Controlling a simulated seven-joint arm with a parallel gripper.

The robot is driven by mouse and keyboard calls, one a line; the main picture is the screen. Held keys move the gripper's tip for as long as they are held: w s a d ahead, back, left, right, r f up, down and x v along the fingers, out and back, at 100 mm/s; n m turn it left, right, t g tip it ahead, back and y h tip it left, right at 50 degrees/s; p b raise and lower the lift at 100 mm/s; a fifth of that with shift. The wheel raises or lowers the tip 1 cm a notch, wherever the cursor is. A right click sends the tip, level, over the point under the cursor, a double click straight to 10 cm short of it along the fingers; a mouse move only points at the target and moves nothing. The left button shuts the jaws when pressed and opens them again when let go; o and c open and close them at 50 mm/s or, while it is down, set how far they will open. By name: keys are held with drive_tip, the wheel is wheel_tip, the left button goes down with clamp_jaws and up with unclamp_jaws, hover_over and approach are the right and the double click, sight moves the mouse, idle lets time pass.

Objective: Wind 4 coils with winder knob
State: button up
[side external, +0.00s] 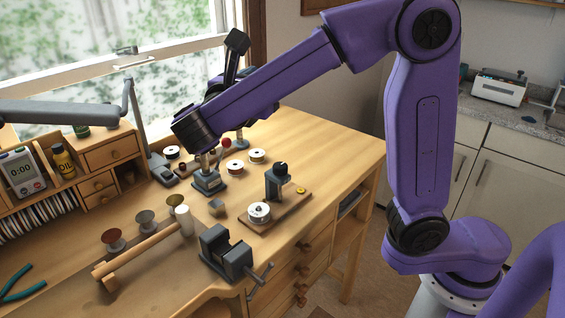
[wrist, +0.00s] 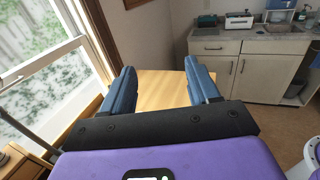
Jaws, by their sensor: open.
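In the wrist view my gripper (wrist: 160,66) has its two blue-grey fingers wide apart, with only bare tabletop between them. In the side view its fingers are hidden behind my forearm above the bench. A wooden board (side external: 283,214) carries a dark upright block (side external: 276,184) with a black top, a metal-topped reel (side external: 259,212) and a small yellow piece (side external: 301,190). A red ball knob (side external: 226,143) shows just below my forearm, near a small grey device (side external: 207,183). I cannot tell which knob is the winder's. I see no contact with either.
White-rimmed spools (side external: 235,167) lie behind the board. A dark vise (side external: 228,255) sits at the front edge, and a wooden rail (side external: 140,250) lies left of it. Drawers (side external: 108,152) and a timer (side external: 22,172) stand at left. The bench's back right is clear.

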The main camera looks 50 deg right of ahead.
approach(283, 163)
drive_tip(key=x, duration=0.3)
drive_tip(key=shift+w+f, duration=0.1)
drive_tip(key=shift+w, duration=0.1)
drive_tip(key=shift+w+d, duration=0.1)
drive_tip(key=shift+d, duration=0.3)
drive_tip(key=shift+x, duration=3.3)
drive_tip(key=c, duration=1)
